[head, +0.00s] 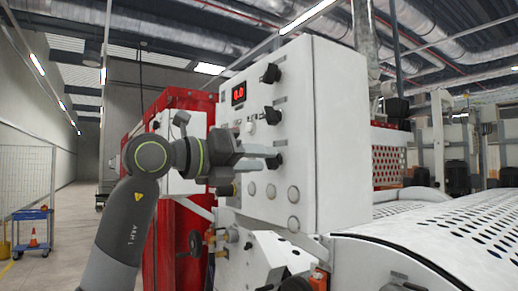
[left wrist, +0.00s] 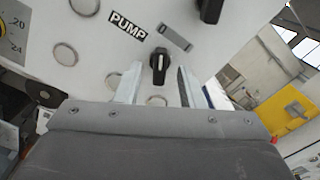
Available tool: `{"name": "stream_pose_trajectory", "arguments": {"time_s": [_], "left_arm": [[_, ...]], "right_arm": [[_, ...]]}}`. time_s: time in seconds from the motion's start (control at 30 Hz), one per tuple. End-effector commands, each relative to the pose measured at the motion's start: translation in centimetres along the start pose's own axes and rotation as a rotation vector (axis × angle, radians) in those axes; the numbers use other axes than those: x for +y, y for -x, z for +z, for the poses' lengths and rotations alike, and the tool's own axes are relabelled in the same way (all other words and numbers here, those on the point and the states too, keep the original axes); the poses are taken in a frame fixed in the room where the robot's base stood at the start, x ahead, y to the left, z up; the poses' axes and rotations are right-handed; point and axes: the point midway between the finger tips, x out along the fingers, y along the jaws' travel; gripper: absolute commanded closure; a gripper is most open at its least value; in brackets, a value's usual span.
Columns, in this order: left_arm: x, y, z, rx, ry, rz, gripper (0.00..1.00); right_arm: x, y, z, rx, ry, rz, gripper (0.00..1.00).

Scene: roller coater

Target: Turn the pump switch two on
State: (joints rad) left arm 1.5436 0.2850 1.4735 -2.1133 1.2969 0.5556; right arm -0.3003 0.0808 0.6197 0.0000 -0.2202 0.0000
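A white control panel (head: 342,140) carries several black rotary knobs in a column. My left gripper (head: 270,157) points at the lowest of these knobs (head: 279,159), which its fingers partly hide in the head view. In the left wrist view, the black knob (left wrist: 159,64) shows between the two spread fingertips (left wrist: 160,72), with a gap on each side. Its white mark points roughly up in that picture. A PUMP label (left wrist: 127,25) is beside it; I cannot read a switch number. The left gripper is open. My right gripper is not in view.
Other black knobs (head: 271,73) (head: 272,116) and a red display (head: 239,93) are above on the panel. Round buttons (head: 293,194) lie below. A perforated white cover (head: 450,225) is at right. A blue cart (head: 33,229) stands far left on open floor.

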Motion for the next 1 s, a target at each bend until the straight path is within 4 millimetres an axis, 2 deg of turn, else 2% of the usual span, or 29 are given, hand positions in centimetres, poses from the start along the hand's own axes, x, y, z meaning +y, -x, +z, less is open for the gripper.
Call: {"name": "stream_pose_trajectory", "arguments": {"time_s": [0.1, 0.37, 0.67, 1.0], "left_arm": [[-0.02, -0.64, 0.01, 0.000, 0.001, 0.000, 0.65], [0.06, -0.73, -0.07, 0.000, 0.001, 0.001, 0.65], [0.05, -0.71, -0.05, 0.000, 0.001, 0.000, 1.00], [0.08, -0.69, -0.10, 0.000, -0.029, 0.000, 1.00]], "right_arm": [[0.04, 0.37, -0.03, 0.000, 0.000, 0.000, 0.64], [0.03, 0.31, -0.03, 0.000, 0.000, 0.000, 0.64], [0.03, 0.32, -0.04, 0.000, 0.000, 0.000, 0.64], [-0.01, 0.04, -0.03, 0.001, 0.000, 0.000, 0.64]]}}
